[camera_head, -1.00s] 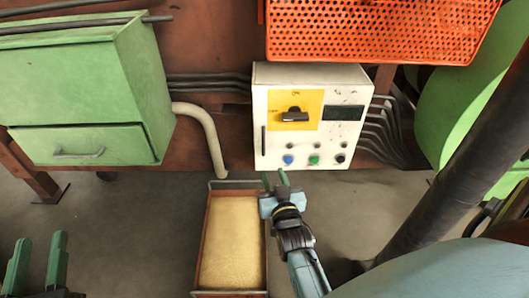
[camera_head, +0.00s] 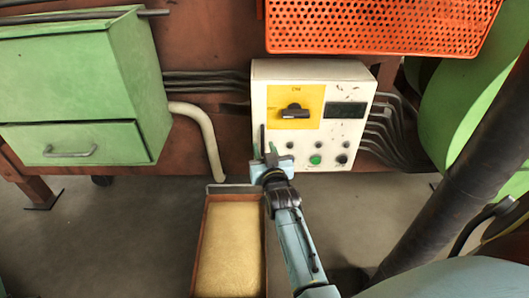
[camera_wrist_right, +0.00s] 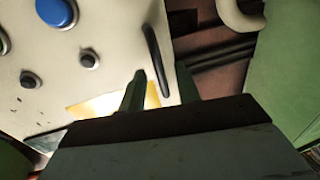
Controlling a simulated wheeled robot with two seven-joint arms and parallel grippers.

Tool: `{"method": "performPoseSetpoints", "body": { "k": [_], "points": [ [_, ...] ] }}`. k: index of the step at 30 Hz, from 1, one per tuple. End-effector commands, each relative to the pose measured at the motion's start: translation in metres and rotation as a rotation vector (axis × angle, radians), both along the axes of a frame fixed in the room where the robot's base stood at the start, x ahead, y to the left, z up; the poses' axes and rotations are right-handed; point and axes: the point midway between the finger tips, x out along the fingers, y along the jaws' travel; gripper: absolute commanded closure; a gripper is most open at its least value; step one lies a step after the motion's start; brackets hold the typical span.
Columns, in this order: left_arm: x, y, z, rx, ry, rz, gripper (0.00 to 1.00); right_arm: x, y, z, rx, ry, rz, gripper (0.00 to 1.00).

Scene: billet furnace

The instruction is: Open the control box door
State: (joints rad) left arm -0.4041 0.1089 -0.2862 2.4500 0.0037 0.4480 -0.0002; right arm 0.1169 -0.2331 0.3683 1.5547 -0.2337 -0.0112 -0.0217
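The control box (camera_head: 354,82) is white, with a yellow panel and rotary switch, a dark display and a row of buttons. Its door looks shut. A thin black vertical handle (camera_head: 263,137) is on the left of its front. My right gripper (camera_head: 270,153) is at the lower left of the front, by the handle's lower end, and hides the blue button. In the right wrist view my green fingers (camera_wrist_right: 160,82) are apart, and the handle (camera_wrist_right: 154,50) runs into the gap between them. I cannot tell whether they touch it. My left gripper is out of view.
A tray (camera_head: 204,235) of yellowish material lies below the box, left of my right arm. A green cabinet (camera_head: 80,80) with a drawer stands left. An orange perforated guard (camera_head: 380,27) hangs above. Grey conduits (camera_head: 385,130) run along the right side.

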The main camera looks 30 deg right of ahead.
Motion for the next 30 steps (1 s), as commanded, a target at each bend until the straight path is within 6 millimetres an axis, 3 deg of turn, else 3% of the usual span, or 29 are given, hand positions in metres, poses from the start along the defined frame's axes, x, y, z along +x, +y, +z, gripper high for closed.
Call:
{"method": "performPoseSetpoints", "body": {
  "k": [7, 15, 30],
  "points": [
    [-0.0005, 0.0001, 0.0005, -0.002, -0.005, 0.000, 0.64, 0.0006, -0.0003, 0.0004, 0.000, 0.000, 0.000, 0.67],
    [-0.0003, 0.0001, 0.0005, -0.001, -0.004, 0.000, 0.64, 0.0005, -0.0002, 0.0003, 0.000, 0.000, 0.000, 1.00],
    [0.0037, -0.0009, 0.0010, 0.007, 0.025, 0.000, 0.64, -0.0030, 0.0007, 0.0010, -0.003, 0.001, 0.011, 1.00]
  ]
}}
